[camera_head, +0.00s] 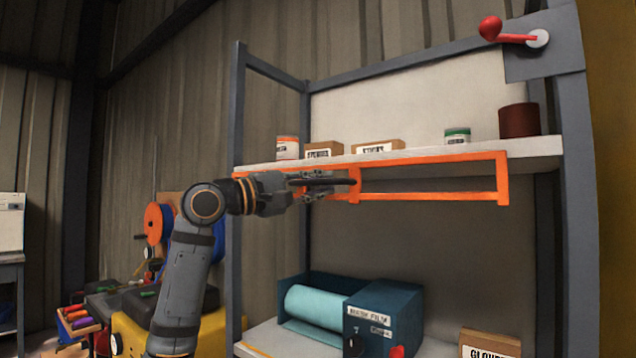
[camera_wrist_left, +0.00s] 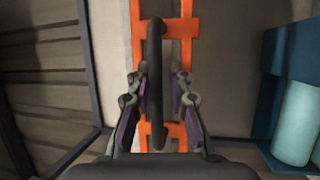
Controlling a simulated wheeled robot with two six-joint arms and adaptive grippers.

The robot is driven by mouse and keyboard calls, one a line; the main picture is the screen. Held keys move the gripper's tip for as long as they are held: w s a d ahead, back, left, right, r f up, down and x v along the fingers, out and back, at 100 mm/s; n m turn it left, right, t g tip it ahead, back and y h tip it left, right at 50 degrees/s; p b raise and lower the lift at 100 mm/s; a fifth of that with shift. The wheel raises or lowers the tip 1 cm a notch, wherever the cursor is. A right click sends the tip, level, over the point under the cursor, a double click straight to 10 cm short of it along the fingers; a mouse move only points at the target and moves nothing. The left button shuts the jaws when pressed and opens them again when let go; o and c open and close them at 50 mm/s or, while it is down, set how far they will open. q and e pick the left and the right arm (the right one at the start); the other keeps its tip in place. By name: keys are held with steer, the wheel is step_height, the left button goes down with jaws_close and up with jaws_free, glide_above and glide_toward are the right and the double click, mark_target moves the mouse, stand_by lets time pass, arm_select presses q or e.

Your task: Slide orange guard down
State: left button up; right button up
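The orange guard (camera_head: 502,178) is a rectangular frame with a middle bar, lying across the front of the upper shelf, just below its edge. It also shows in the left wrist view (camera_wrist_left: 181,25). A black bar handle (camera_wrist_left: 154,60) stands out from it toward its left half. My left gripper (camera_head: 318,185) is at this handle. In the left wrist view its two fingers (camera_wrist_left: 160,85) stand on either side of the handle, with a gap visible, so it looks open around it. In the head view the fingers partly hide the guard's left part. My right gripper is not in view.
The upper shelf (camera_head: 540,147) carries cans and small boxes. Below, a blue film dispenser (camera_head: 383,320) with a pale teal roll (camera_head: 313,306) and a gloves box (camera_head: 489,345) sit on the lower shelf. A red-knobbed lever (camera_head: 515,37) is at top right. Grey posts frame the rack.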

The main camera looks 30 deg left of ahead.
arm_select(q)
steer(key=shift+o, duration=1.2)
steer(key=shift+f, duration=0.2)
steer(key=shift+o, duration=0.5)
steer(key=shift+r, duration=0.1)
steer(key=shift+s+a, duration=0.2)
steer(key=shift+s, duration=0.05)
steer(key=v, duration=0.6)
steer(key=shift+s, duration=0.3)
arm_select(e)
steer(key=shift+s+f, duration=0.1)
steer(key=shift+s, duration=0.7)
arm_select(q)
steer(key=shift+a, duration=0.15)
